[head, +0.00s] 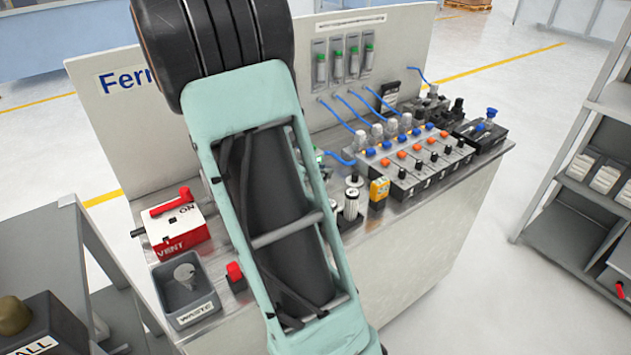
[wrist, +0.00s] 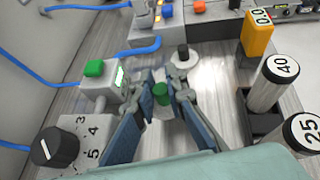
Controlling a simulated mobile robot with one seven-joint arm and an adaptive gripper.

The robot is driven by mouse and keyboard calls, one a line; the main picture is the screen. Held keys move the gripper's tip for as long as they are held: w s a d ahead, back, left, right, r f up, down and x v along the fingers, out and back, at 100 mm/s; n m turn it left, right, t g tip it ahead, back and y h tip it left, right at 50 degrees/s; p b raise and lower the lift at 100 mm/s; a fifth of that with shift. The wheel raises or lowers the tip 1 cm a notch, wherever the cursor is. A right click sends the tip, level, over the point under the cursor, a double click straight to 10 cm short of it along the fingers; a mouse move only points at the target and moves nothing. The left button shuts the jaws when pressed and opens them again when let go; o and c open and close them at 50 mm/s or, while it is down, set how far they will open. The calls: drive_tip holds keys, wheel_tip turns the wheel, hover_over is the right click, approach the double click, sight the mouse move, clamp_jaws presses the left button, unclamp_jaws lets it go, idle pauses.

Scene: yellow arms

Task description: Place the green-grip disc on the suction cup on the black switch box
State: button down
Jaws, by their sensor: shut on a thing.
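My gripper (wrist: 162,92) is shut on the green grip (wrist: 160,94) of a disc, held between the fingertips in the wrist view. A pale area shows below the grip, but the disc's rim is mostly hidden by the fingers. In the head view, my arm covers my gripper and the held disc. I cannot make out the suction cup for sure in either view. A black box with a blue-topped part (head: 482,133) stands at the right end of the bench; I cannot tell if it is the switch box.
A pale disc with a black grip (wrist: 181,57) stands just beyond the fingertips. A green-button box (wrist: 97,86) and a dial box (wrist: 68,143) are left. Cylinders marked 40 (wrist: 273,82) and 25 (wrist: 303,135) and a yellow gauge (wrist: 257,33) are right. A waste bin (head: 207,319) is at bench left.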

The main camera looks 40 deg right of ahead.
drive_tip(key=shift+w+d+f+b, duration=0.1)
drive_tip(key=shift+f+b, duration=0.1)
drive_tip(key=shift+f, duration=0.75)
drive_tip(key=shift+w+d+f+b, duration=0.1)
drive_tip(key=shift+f+b, duration=0.1)
drive_tip(key=shift+f, duration=0.7)
drive_tip(key=shift+f, duration=0.15)
drive_tip(key=c, duration=2)
unclamp_jaws()
drive_tip(key=shift+o, duration=0.2)
